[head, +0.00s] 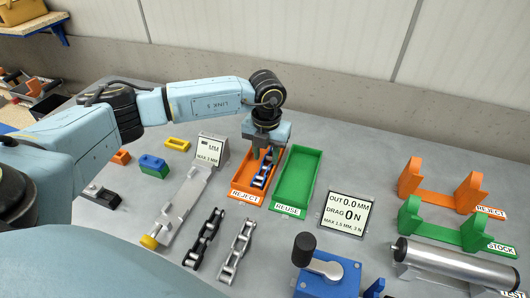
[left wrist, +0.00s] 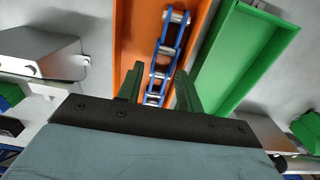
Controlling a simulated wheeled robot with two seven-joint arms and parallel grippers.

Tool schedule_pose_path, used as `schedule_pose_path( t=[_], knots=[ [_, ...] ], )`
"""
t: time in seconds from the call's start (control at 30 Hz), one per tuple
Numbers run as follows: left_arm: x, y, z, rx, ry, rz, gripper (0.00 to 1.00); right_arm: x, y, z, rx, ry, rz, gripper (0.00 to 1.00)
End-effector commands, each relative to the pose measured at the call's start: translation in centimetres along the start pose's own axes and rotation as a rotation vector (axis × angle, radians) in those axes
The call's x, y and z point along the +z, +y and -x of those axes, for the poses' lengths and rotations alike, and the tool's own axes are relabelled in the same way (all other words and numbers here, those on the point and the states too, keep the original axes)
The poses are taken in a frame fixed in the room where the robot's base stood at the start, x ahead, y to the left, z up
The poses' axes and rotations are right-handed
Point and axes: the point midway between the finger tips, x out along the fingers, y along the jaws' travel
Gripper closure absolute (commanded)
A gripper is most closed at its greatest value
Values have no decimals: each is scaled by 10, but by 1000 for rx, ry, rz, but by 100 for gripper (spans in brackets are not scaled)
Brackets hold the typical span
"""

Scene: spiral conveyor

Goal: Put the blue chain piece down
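The blue chain piece (head: 262,174), with blue links and silver rollers, lies lengthwise in the orange REJECT tray (head: 235,190). My left gripper (head: 264,156) points down into this tray, over the chain's far part. In the left wrist view the two dark green fingers (left wrist: 160,88) stand apart, one on each side of the blue chain piece (left wrist: 164,55), with a gap on both sides. The orange tray (left wrist: 135,40) shows beneath. Part of the chain is hidden by the gripper. My right gripper is not in view.
The green REUSE tray (head: 300,172) stands empty, close to the right. A measuring gauge (head: 190,190) is at left. Dark (head: 205,238) and silver (head: 236,248) chain pieces lie in front. A display (head: 346,214), blue device (head: 325,272) and orange (head: 435,196) and green (head: 445,232) stands are at right.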

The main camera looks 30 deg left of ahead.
Motion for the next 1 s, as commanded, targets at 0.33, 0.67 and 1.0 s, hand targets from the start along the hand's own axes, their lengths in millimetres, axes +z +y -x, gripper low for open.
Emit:
schedule_pose_path(
  t=[0.33,0.67,1.0],
  knots=[
    [-6,-7,2,-12,13,-14,51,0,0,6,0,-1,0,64],
    [-2,-2,72,-9,1,-7,51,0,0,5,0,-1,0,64],
    [-2,-2,125,-6,3,-6,51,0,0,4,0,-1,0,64]
  ],
)
